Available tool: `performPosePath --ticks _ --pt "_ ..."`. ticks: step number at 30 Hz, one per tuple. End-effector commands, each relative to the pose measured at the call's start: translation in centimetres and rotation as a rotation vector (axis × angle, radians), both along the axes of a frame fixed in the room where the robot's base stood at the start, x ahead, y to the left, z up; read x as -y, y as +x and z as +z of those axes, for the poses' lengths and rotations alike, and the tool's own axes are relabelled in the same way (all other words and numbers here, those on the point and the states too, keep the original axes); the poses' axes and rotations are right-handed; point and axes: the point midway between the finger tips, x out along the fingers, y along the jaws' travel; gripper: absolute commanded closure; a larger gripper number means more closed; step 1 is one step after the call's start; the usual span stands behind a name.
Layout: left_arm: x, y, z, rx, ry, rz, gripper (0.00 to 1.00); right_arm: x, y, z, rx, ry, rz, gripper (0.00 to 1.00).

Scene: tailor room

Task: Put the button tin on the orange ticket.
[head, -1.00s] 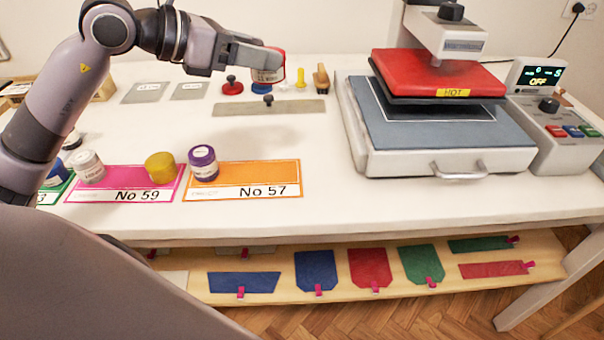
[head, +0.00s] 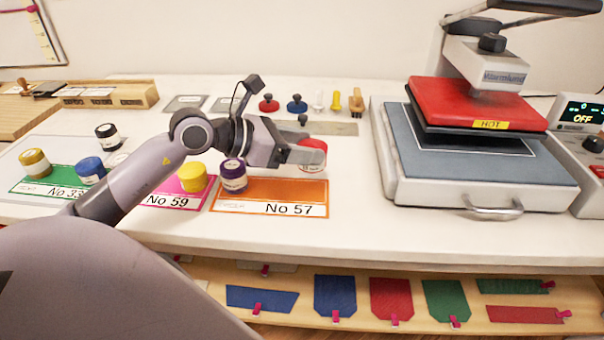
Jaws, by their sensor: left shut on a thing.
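The orange ticket (head: 295,192), marked No 57, lies flat on the white table. A purple-lidded jar (head: 233,178) stands at its left end; the rest of its face is clear. My left gripper (head: 307,156) is shut on a tin with a red top and pale label, which I take for the button tin (head: 314,147). In the picture the tin shows just beyond the ticket's back edge, near its right end. My right gripper is not in view.
A pink ticket (head: 160,201) with a yellow jar (head: 192,177) lies to the left. A heat press (head: 480,175) stands at the right. Behind the gripper are a metal strip (head: 345,128) and red and blue knobbed stamps (head: 297,104).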

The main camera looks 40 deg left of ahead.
Motion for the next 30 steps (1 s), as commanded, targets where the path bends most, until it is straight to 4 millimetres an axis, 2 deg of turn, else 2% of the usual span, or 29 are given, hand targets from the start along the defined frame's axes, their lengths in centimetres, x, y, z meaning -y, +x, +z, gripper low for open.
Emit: performPosePath --ticks 1,7,15,28,29,30 --pt "0.0 0.0 -0.9 -0.002 -0.002 0.0 0.75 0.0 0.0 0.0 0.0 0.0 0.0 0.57" --pt "0.0 0.0 -2.6 0.0 -0.002 -0.001 0.75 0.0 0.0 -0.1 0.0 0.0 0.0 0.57" --pt "0.0 0.0 -6.3 -0.001 -0.002 0.001 0.75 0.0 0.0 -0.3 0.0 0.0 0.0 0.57" --pt "0.0 0.0 -6.9 0.001 0.0 0.0 0.75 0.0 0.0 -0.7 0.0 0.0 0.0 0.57" --pt "0.0 0.0 -6.8 0.0 0.001 0.0 0.35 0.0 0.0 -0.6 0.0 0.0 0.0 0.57" --pt "0.0 0.0 -6.8 0.0 0.001 0.0 0.22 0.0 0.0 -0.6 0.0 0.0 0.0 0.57"
